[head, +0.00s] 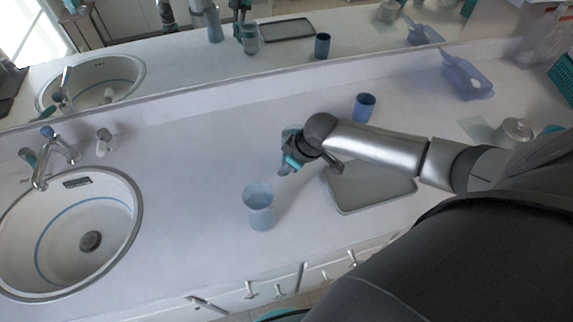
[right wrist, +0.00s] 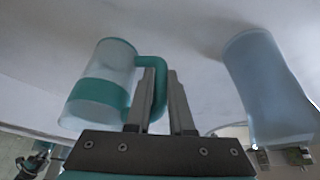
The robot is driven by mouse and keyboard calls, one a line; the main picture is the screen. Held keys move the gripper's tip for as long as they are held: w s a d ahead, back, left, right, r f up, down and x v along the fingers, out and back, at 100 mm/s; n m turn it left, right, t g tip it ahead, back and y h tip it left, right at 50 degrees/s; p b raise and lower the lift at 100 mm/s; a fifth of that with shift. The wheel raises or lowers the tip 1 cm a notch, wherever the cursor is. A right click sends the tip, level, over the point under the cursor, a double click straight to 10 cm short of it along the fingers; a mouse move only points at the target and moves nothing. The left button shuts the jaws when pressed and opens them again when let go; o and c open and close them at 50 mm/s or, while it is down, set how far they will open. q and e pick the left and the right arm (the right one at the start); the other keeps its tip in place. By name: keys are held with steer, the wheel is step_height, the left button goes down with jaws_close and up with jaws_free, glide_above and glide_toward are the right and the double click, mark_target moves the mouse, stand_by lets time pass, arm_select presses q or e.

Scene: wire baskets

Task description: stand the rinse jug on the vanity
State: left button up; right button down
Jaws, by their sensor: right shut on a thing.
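The rinse jug is translucent with teal bands and a teal handle, and shows in the right wrist view (right wrist: 103,85). My right gripper (right wrist: 160,95) is shut on its handle, with the body to the left of the fingers. In the head view the right gripper (head: 287,167) is over the middle of the vanity (head: 190,185) and hides most of the jug. I cannot tell whether the jug's base touches the counter. My left gripper is not in view.
A pale blue flared vessel (head: 260,208) stands close by, towards the front edge. A grey tray (head: 375,190) lies under my right forearm. A dark blue cup (head: 364,107) stands behind it. The sink (head: 60,235) is at left; counter between sink and vessel is clear.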

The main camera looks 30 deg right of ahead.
steer(key=shift+f+b, duration=0.35)
steer(key=shift+f, duration=0.25)
stand_by(0.6)
steer(key=c, duration=0.7)
jaws_free()
steer(key=c, duration=0.4)
steer(key=shift+p+v, duration=4.3)
steer(key=shift+p, duration=0.8)
